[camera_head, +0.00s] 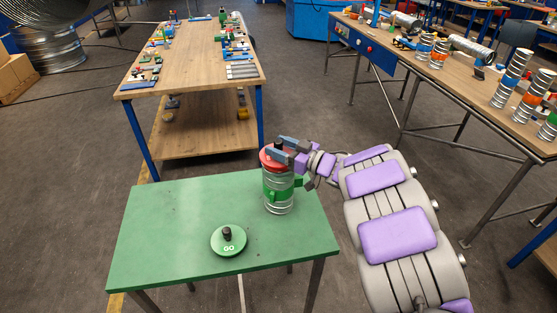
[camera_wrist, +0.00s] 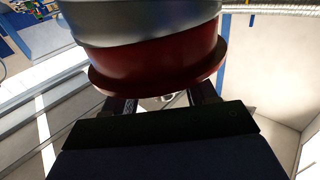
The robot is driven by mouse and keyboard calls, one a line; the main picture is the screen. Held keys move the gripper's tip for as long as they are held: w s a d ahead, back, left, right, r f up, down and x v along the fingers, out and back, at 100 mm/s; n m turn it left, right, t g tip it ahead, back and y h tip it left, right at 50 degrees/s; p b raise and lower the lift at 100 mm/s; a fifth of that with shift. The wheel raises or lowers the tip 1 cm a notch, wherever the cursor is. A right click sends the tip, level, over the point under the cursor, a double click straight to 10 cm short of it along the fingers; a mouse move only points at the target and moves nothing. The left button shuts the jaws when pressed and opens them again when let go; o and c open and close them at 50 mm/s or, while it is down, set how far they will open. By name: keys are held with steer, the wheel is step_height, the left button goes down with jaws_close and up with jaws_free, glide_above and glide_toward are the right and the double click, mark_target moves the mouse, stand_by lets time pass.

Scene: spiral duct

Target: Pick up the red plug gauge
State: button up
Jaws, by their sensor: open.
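The red plug gauge (camera_head: 268,162) sits on top of an upright silver spiral duct piece (camera_head: 279,203) with a green band, on the green table (camera_head: 165,215). Its dark knob shows in the head view. My gripper (camera_head: 282,147) is at the knob, open, with one jaw on either side as far as the head view shows. In the wrist view the red gauge's rim (camera_wrist: 160,70) fills the upper middle, with the grey duct (camera_wrist: 140,20) above it. My two dark fingers (camera_wrist: 162,100) reach to the rim, spread apart. The knob and any contact are hidden there.
A green disc gauge marked GO (camera_head: 229,241), with a black knob, lies on the green table left of the duct. A wooden bench (camera_head: 190,60) with tools stands behind. Another bench (camera_head: 430,75) with duct pieces is at the right. The table's left part is clear.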

steer(key=shift+w+a, duration=0.15)
steer(key=shift+a, duration=0.25)
steer(key=shift+d, duration=0.1)
jaws_close()
